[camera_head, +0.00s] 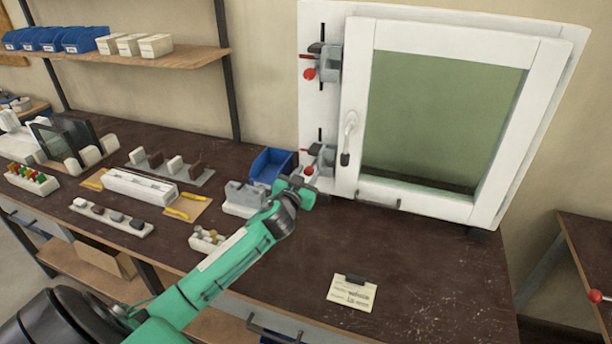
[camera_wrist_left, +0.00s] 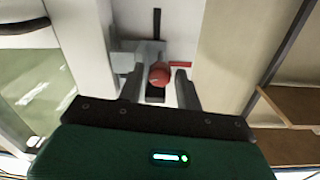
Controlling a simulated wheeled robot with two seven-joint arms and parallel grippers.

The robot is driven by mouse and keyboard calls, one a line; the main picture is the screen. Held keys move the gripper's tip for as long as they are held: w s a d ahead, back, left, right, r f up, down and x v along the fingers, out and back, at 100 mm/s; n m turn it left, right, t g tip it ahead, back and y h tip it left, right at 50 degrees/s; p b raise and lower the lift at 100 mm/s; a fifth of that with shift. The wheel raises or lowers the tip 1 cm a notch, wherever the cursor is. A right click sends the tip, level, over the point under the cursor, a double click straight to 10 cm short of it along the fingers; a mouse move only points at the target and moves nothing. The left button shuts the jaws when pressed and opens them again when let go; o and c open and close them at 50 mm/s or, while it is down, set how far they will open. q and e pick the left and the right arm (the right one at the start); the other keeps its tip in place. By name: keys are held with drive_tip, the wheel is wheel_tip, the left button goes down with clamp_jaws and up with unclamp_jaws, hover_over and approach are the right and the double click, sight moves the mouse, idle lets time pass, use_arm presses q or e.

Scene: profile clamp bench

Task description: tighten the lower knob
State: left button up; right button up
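The lower knob (camera_head: 308,171) is a small red ball on the lower grey clamp (camera_head: 323,160), at the lower left edge of the white window frame. My left gripper (camera_head: 303,184) is right at this clamp and partly covers it in the head view. In the left wrist view the knob (camera_wrist_left: 160,75) shows between the two fingertips of my left gripper (camera_wrist_left: 158,82). The fingers are open, with a visible gap on each side of the knob. The upper clamp (camera_head: 329,65) carries a similar red knob (camera_head: 309,74). My right gripper is not in view.
A blue bin (camera_head: 272,165) and a grey block (camera_head: 244,197) stand just left of my gripper. The window handle (camera_head: 349,138) is to the right. A paper note (camera_head: 352,292) lies on the brown bench, whose front right part is clear.

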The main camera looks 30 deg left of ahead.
use_arm(q)
drive_tip(key=c, duration=0.6)
drive_tip(key=shift+c, duration=0.2)
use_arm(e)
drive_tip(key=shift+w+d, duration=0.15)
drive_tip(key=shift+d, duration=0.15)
use_arm(q)
drive_tip(key=shift+m, duration=0.3)
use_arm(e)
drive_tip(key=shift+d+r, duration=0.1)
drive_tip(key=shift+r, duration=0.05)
use_arm(q)
drive_tip(key=m+p, duration=0.1)
drive_tip(key=m, duration=0.2)
drive_tip(key=shift+r, duration=0.1)
drive_tip(key=m+p, duration=0.1)
drive_tip(key=m, duration=0.3)
drive_tip(key=shift+p, duration=0.3)
drive_tip(key=shift+m, duration=0.4)
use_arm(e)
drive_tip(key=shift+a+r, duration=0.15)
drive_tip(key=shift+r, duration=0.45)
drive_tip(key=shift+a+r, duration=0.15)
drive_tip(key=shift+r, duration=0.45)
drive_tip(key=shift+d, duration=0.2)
